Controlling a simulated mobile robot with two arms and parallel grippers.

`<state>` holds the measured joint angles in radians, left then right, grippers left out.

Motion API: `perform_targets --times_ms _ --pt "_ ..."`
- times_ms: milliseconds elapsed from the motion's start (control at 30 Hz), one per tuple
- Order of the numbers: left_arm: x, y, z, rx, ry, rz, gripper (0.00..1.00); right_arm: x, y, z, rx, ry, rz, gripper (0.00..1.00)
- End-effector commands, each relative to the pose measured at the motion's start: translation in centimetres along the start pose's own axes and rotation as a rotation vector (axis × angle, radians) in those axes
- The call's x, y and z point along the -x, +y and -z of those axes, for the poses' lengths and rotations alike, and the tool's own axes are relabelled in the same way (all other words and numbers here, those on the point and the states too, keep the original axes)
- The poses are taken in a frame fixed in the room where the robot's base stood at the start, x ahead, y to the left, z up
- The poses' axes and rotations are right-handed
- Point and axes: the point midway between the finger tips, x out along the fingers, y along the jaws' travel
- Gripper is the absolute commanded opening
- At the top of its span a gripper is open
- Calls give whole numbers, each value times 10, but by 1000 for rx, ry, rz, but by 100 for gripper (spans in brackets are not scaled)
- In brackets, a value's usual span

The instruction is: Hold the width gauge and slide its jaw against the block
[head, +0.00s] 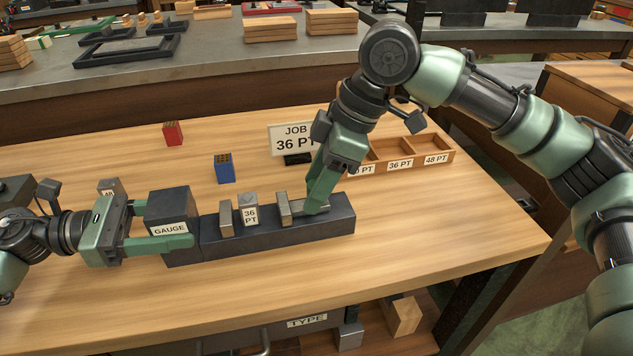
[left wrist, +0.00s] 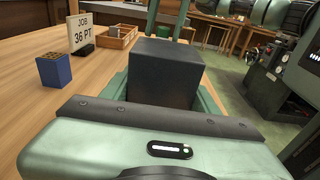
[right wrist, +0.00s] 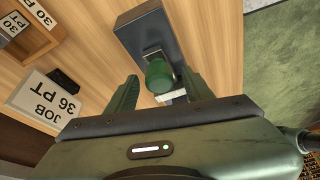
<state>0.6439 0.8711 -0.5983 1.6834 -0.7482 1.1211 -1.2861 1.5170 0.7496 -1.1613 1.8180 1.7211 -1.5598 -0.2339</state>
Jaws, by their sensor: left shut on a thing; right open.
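The width gauge (head: 290,238) is a long dark bar with a block-shaped end marked GAUGE (head: 169,207). My left gripper (head: 170,243) is shut on that end, which also shows in the left wrist view (left wrist: 165,75). On the bar stand a grey fixed jaw (head: 226,215), the block marked 36 PT (head: 249,212) and a grey sliding jaw (head: 285,208). A gap shows between the block and the sliding jaw. My right gripper (head: 316,205) is open and low over the bar right of the sliding jaw. In the right wrist view its fingers are either side of a green knob (right wrist: 158,75).
A JOB 36 PT sign (head: 291,138) and a wooden tray (head: 425,150) with labelled compartments stand behind the gauge. A blue block (head: 224,168), a red block (head: 173,133) and a small block marked 48 (head: 108,186) stand further left. The tabletop right of the gauge is clear.

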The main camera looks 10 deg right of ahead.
Motion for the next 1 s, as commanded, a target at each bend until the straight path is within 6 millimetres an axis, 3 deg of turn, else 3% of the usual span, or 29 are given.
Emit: perform_targets --times_ms 33,200,333,600,867,900,967,1000 --pt "0 0 0 1 0 0 18 0 0 0 0 0 0 43" --pt "0 0 0 1 0 0 18 0 0 0 0 0 0 0" --pt "0 0 0 1 0 -1 18 -1 -1 3 2 0 2 0" --pt "0 0 0 0 0 0 18 -14 -10 33 2 1 2 0" --pt "0 0 0 0 -1 0 18 -14 -10 34 0 1 0 0" --pt "0 0 0 0 -1 0 18 -14 -10 34 0 1 0 35" --pt "0 0 0 0 -1 0 18 -14 -10 34 0 1 0 52" --pt "0 0 0 0 -1 0 18 -14 -10 34 0 1 0 52"
